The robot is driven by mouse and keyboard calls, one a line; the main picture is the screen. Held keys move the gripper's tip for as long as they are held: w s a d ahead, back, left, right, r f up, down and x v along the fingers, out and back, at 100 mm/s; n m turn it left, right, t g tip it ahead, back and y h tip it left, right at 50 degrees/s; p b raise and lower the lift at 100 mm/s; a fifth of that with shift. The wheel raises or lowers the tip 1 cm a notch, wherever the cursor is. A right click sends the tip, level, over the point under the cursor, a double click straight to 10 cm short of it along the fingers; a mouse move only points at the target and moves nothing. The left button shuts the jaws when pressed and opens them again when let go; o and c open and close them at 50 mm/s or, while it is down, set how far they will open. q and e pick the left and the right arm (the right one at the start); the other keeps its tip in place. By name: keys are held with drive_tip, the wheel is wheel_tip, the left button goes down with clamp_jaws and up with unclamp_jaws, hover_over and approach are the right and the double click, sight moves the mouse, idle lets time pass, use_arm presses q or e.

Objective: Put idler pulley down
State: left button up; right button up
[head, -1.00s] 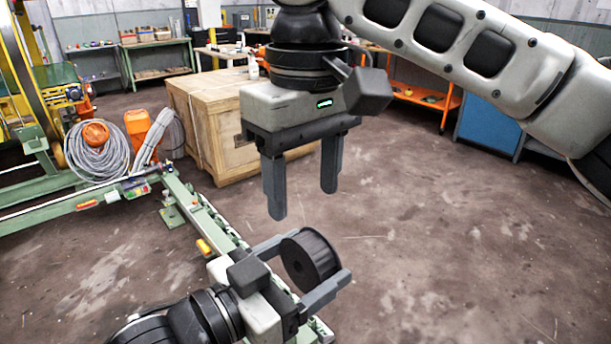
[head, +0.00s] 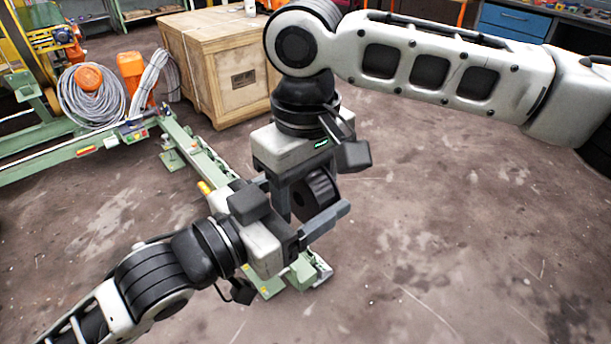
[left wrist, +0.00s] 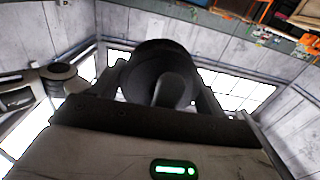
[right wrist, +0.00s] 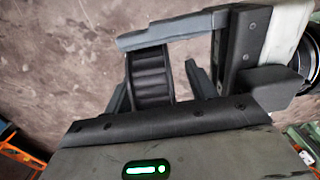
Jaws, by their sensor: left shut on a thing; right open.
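The idler pulley (head: 316,188) is a black ribbed wheel, held above the floor in the jaws of my left gripper (head: 326,197). In the left wrist view the pulley (left wrist: 155,70) sits between the left fingers. My right gripper (head: 303,206) points down from above, close to the pulley, with its fingers apart. In the right wrist view the pulley (right wrist: 150,75) shows between the right fingers, beside the left one. Whether the right fingers touch it, I cannot tell. Parts of the left fingers are hidden in the head view.
A green machine rail (head: 199,157) runs along the floor beneath the grippers. A wooden crate (head: 225,75) stands behind it. Coiled grey cable (head: 92,98) and orange parts lie to the left. The floor (head: 450,220) on the right is clear.

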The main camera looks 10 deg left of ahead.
use_arm(q)
drive_tip(key=shift+r, duration=0.15)
use_arm(e)
clamp_jaws()
use_arm(q)
drive_tip(key=o, duration=1.2)
drive_tip(key=shift+c, duration=0.2)
drive_tip(key=shift+f, duration=0.2)
